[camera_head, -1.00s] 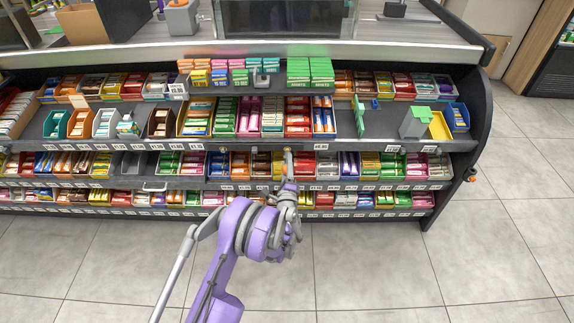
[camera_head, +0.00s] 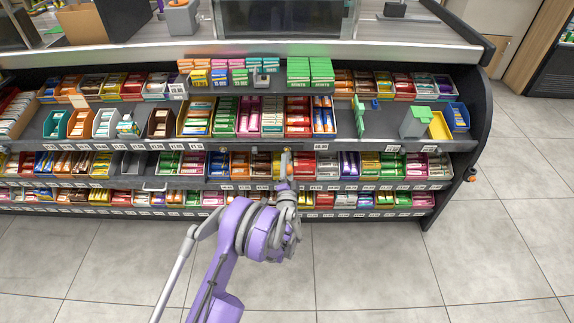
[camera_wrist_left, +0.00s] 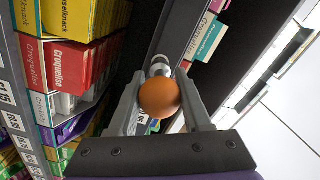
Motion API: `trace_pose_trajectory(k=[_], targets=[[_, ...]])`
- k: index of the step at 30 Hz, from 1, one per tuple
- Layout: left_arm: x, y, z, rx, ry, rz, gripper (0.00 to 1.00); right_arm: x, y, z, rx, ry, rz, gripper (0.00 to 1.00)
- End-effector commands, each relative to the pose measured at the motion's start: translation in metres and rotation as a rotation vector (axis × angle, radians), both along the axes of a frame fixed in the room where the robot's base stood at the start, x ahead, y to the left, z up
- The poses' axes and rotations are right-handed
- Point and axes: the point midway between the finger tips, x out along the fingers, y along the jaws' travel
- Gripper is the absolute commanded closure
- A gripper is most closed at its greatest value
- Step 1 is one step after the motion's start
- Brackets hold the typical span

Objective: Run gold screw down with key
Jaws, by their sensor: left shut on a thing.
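My left gripper (camera_head: 286,172) is at the front of the shelf unit, below the middle shelf edge. In the left wrist view its two grey fingers (camera_wrist_left: 160,88) are shut on a round orange handle, which I take to be the key (camera_wrist_left: 158,100). A silvery metal piece (camera_wrist_left: 160,66) shows just beyond the handle, at a dark shelf edge. I cannot tell whether it is the key's shaft or a fitting. A small gold spot, likely the gold screw (camera_head: 287,149), shows on the shelf edge just above the gripper. Contact between key and screw is not clear. My right gripper is out of view.
Candy boxes fill the shelves around my gripper. Red Croquelise boxes (camera_wrist_left: 75,65) stand close on the left in the wrist view. A green-topped grey block (camera_head: 415,122) and a yellow bin (camera_head: 439,126) stand at the right. The floor (camera_head: 390,265) in front is clear.

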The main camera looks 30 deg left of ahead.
Motion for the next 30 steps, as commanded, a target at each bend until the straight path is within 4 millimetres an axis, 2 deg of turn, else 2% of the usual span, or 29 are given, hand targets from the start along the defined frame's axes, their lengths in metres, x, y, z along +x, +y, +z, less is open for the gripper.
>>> trace_pose_trajectory(k=[3,13,21,30], targets=[[0.0000,0.0000,0.0000,-0.095,-0.059,-0.019,1.00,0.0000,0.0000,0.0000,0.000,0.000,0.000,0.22],[0.0000,0.0000,-0.0001,-0.130,-0.080,-0.026,1.00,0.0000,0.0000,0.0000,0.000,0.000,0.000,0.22],[0.0001,-0.0001,-0.0001,-0.289,-0.178,-0.060,1.00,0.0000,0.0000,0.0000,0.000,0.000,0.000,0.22],[0.0001,-0.0001,0.0000,-0.290,-0.178,-0.060,1.00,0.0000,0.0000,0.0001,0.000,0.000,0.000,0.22]])
